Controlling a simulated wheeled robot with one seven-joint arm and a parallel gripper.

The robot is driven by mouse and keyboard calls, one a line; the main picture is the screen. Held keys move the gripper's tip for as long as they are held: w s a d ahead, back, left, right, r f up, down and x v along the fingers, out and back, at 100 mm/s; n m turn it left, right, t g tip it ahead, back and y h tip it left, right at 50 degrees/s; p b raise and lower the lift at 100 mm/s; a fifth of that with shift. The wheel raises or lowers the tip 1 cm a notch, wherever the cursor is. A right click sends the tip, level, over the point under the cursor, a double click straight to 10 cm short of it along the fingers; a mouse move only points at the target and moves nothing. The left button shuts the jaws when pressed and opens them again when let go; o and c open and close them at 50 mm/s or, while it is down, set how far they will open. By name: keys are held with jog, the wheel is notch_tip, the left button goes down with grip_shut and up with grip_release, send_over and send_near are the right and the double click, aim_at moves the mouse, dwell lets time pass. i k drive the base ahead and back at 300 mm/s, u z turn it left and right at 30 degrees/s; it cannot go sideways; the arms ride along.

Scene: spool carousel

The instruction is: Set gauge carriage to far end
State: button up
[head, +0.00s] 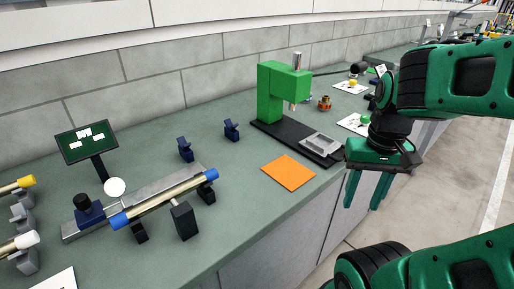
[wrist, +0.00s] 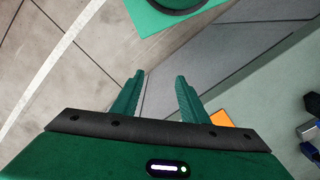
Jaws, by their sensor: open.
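The gauge carriage (head: 89,212), a dark blue block with a black knob, sits near the left end of a grey rail (head: 150,194) on the bench, in the head view. A round white dial (head: 115,187) stands beside it. A brass rod (head: 163,199) with blue ends lies along the front of the rail, on dark supports. My gripper (head: 362,206) is open and empty, fingers pointing down, beyond the bench's front edge and far right of the carriage. Its two fingers also show apart in the wrist view (wrist: 160,76); the carriage is not recognizable there.
An orange mat (head: 289,172) lies near the front edge. A green press (head: 272,95) on a black base stands behind it. Two small blue blocks (head: 185,149) (head: 231,130) and a dark sign (head: 87,142) stand behind the rail.

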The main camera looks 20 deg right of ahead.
aim_at(88, 214)
jog(key=u, duration=0.05)
jog(key=k, duration=0.5)
jog(key=u, duration=0.85)
jog(key=i, duration=0.35)
jog(key=u, duration=0.05)
